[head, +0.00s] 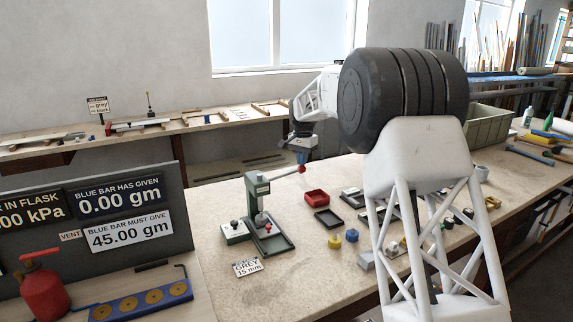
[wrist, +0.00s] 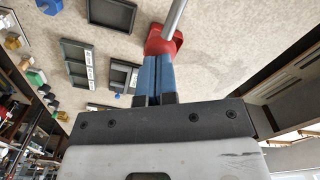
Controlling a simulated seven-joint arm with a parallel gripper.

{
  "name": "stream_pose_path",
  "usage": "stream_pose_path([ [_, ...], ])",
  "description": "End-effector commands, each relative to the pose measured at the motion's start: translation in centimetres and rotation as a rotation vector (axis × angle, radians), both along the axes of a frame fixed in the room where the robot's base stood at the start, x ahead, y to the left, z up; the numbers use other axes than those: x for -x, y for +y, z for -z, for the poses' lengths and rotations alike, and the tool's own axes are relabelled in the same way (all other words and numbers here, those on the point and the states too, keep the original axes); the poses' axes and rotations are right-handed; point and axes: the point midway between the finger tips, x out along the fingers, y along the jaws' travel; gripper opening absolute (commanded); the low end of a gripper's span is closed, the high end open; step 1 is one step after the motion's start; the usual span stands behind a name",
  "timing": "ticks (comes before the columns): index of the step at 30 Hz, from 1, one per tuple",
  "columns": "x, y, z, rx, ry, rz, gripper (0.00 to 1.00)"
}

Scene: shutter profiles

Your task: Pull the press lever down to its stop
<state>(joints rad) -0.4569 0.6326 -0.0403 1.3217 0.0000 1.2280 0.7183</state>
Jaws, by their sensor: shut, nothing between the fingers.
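The green press (head: 257,210) stands upright on the bench, and its grey lever (head: 283,176) slopes up to the right. The lever ends in a red knob (head: 302,169). My gripper (head: 303,158) is right above the knob, its fingers pointing down and closed together. In the wrist view the blue fingers of my gripper (wrist: 155,58) lie side by side and overlap the red knob (wrist: 161,42), with the lever's rod (wrist: 176,16) running up from it. Nothing is between the fingers. I cannot tell whether the fingertips touch the knob.
A red tray (head: 316,197) and a dark tray (head: 328,218) lie right of the press, with yellow (head: 335,241) and blue (head: 352,235) pieces nearby. A label card (head: 248,268) lies in front. A dark display panel (head: 120,215) stands at left. My arm hides part of the bench.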

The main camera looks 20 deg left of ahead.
Motion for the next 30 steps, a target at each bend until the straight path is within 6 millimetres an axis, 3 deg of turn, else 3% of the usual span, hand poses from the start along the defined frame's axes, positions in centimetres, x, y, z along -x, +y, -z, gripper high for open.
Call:
stream_pose_path([
  [30, -0.3, -0.3, 1.3, 0.000, 0.000, 0.000, 0.00],
])
